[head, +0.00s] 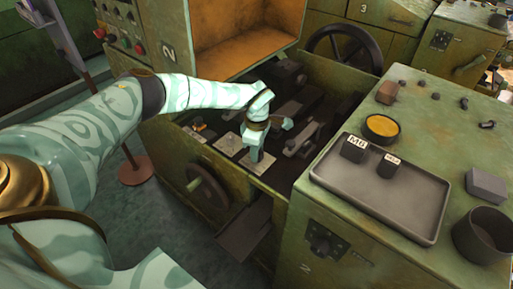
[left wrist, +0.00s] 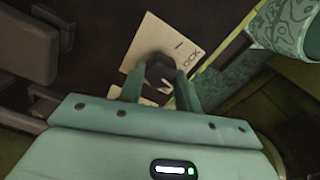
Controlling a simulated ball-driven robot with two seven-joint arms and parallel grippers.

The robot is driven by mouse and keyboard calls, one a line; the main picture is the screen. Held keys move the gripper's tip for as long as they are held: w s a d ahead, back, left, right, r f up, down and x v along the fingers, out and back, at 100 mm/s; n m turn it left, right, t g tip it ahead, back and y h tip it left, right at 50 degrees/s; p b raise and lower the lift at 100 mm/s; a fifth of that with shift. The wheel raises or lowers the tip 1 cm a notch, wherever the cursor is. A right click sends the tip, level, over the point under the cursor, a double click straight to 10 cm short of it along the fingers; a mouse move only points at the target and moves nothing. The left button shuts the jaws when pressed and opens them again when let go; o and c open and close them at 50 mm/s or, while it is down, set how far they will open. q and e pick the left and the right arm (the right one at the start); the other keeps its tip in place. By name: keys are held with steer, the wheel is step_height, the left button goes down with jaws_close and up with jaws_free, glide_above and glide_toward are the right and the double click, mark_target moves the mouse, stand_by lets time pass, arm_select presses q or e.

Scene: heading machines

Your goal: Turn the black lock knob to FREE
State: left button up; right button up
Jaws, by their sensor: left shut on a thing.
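The black lock knob (left wrist: 160,70) stands on a pale plate (left wrist: 172,35) lettered "...OCK", seen in the left wrist view. My left gripper (left wrist: 157,82) is shut on the knob, with one finger on each side. In the head view my left gripper (head: 256,152) reaches down into the machine bed, over pale label plates (head: 230,147); there the knob is hidden by the gripper. The lettering on the plate is partly covered, and I cannot tell which way the knob points. My right gripper is not in view.
A grey tray (head: 400,213) with two dark labelled blocks stands on the green cabinet at right, beside a yellow-topped round tin (head: 381,128) and a dark cup (head: 485,235). Handwheels (head: 207,187) flank the machine bed. Dark machine parts (head: 305,135) lie close to the gripper.

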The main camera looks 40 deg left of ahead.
arm_select(q)
steer(key=m, duration=0.6)
steer(key=shift+w+m, duration=0.1)
steer(key=shift+m, duration=0.2)
steer(key=m, duration=0.6)
stand_by(0.4)
steer(key=o, duration=1)
steer(key=shift+c, duration=0.2)
step_height(320, 180, up, 16)
steer(key=p, duration=0.4)
steer(key=shift+r, duration=0.2)
